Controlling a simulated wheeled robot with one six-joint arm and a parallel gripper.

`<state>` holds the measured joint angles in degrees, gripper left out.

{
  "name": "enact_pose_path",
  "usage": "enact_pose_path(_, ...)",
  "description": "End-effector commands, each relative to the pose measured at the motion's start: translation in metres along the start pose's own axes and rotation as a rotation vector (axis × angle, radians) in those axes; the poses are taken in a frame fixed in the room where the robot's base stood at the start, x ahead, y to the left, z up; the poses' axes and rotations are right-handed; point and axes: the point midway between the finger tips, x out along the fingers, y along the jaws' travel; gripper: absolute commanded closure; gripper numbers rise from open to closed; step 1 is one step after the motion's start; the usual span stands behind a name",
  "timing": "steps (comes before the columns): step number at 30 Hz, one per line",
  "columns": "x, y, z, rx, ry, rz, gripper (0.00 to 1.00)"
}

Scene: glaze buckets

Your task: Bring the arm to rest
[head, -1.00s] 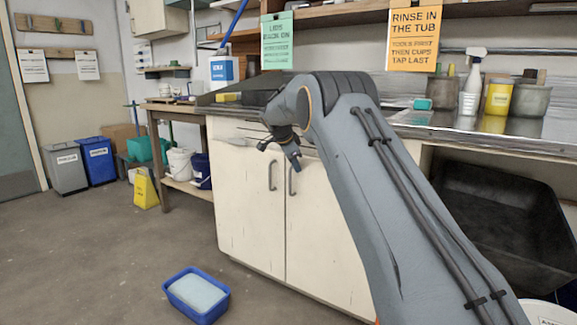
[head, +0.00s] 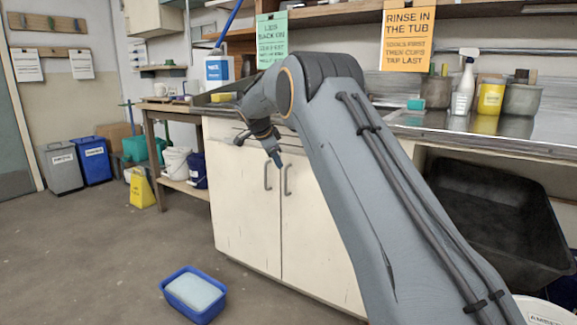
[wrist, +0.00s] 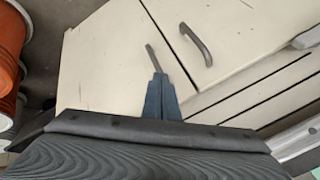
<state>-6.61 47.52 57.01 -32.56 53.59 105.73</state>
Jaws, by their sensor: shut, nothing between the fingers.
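My gripper (head: 276,158) hangs at the end of my folded arm, in front of the cream cabinet doors in the head view. Its fingers point down and slightly right. In the wrist view my gripper (wrist: 160,78) shows as two dark blue fingers close together, with nothing between them. The cabinet (head: 240,205) is behind it, and one of its door handles (wrist: 196,44) shows just beyond the fingertips. I cannot tell how far the fingertips are from the doors.
A blue tub (head: 194,296) of pale liquid stands on the floor. A black tub (head: 490,220) is under the counter at right. A yellow floor sign (head: 142,188) and blue bin (head: 95,160) stand at left. Orange buckets (wrist: 10,60) edge the wrist view.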

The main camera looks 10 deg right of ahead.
Motion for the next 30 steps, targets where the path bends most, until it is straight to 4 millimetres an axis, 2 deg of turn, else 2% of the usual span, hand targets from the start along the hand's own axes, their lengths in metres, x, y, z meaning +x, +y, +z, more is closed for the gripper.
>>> enact_pose_path(1,-0.011,-0.005,-0.001,0.002,0.001,-0.001,1.00)
enact_pose_path(6,-0.036,-0.015,0.003,0.005,0.001,0.002,1.00)
enact_pose_path(11,-0.049,-0.021,0.005,0.007,0.001,0.005,1.00)
enact_pose_path(14,-0.055,-0.020,0.010,-0.008,-0.005,0.007,1.00)
enact_pose_path(17,-0.067,-0.011,0.026,-0.083,-0.033,0.013,1.00)
enact_pose_path(20,-0.088,0.013,0.056,-0.228,-0.090,0.024,1.00)
enact_pose_path(23,-0.114,0.051,0.091,-0.422,-0.165,0.031,1.00)
enact_pose_path(26,-0.141,0.096,0.124,-0.615,-0.242,0.029,1.00)
enact_pose_path(30,-0.177,0.169,0.161,-0.880,-0.349,0.013,1.00)
